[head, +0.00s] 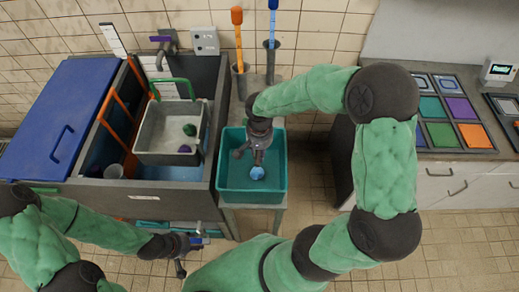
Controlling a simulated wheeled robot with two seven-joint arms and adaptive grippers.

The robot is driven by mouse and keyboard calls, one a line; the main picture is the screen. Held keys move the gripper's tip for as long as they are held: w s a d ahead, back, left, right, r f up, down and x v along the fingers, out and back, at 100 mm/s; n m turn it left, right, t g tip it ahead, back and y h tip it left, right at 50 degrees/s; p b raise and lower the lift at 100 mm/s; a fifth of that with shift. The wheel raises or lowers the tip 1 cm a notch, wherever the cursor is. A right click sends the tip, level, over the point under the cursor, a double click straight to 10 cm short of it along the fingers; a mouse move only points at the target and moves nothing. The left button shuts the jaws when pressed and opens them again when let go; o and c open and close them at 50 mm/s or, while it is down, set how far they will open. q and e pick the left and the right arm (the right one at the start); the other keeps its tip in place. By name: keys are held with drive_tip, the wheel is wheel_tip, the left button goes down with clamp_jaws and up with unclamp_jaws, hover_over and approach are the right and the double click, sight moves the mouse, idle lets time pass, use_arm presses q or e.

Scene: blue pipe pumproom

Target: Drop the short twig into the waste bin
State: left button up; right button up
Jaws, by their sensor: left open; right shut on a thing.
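My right gripper (257,162) reaches down over the teal tub (222,180) on a stand in the middle. It is shut, and a light-blue round thing (257,173) shows right at its fingertips. I cannot tell whether this thing is gripped or lies just below. I cannot make out a short twig; the gripper may hide it. No bin is marked as the waste bin, so I cannot tell whether the teal tub is it. My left gripper (183,260) is open and empty, low in front of the sink unit.
A grey basin (150,152) with a green and a purple item sits in the sink unit (200,185), left of the tub. A blue lid (65,120) lies at the far left. Orange and blue handled tools (238,40) stand behind the tub. A counter with coloured tiles (440,135) is at right.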

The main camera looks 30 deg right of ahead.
drive_tip(key=o, duration=0.9)
wheel_tip(320, 180, up, 12)
drive_tip(key=shift+r, duration=0.1)
idle(0.5)
